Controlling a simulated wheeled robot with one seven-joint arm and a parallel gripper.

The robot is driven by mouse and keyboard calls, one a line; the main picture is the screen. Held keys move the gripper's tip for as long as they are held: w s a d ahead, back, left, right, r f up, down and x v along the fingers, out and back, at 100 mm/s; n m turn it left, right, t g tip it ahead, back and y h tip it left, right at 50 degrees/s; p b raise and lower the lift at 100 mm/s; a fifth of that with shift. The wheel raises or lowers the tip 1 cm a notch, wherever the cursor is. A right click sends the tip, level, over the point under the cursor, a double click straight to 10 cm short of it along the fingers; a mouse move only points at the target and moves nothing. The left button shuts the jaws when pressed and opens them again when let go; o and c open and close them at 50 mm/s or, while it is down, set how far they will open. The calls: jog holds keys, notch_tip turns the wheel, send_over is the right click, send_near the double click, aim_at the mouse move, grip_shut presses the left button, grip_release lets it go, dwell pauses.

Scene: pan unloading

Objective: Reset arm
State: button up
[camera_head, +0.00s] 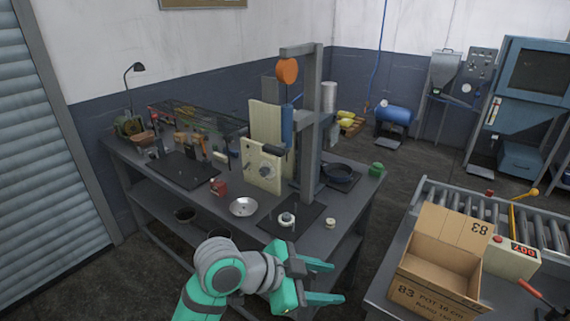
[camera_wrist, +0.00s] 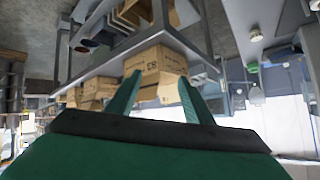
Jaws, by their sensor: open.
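My gripper (camera_head: 322,282) is in front of the workbench at the bottom middle of the head view, its two teal fingers spread and pointing right. Nothing is between them. In the wrist view my gripper (camera_wrist: 158,92) also shows open and empty, with cardboard boxes (camera_wrist: 157,62) beyond the fingers. A dark pan (camera_head: 338,173) stands on a dark plate at the right rear of the workbench (camera_head: 362,190). The gripper is apart from the bench and from the open cardboard box on the right.
The open cardboard box (camera_head: 440,262) sits on a table at the right, near a roller conveyor (camera_head: 515,219). A machine with a grey column (camera_head: 309,130) rises from the bench. A metal bowl (camera_head: 243,207) and a red item (camera_head: 218,187) lie near its front edge. Floor shows between bench and table.

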jog(key=w+d+r+n+t+h, duration=0.3)
jog(key=w+d+n+t+h, duration=0.1)
jog(key=w+d+n+t, duration=0.15)
jog(key=s+a+f+n+t+y, duration=0.35)
jog(key=s+f+n+y, duration=0.25)
jog(key=f+n, duration=0.3)
jog(key=s+a+f+n+t+y, duration=0.35)
jog(key=s+f+n+y, duration=0.3)
jog(key=f, duration=0.55)
jog(key=s+a+f+m+y, duration=0.1)
jog(key=s+a+m, duration=0.1)
jog(key=s, duration=0.9)
jog(key=s+a+f+m+y, duration=0.1)
jog(key=s+a, duration=0.4)
jog(key=s, duration=0.7)
jog(key=shift+a+f+m+g, duration=0.2)
jog(key=shift+f+m+g, duration=0.15)
jog(key=shift+f+m, duration=0.25)
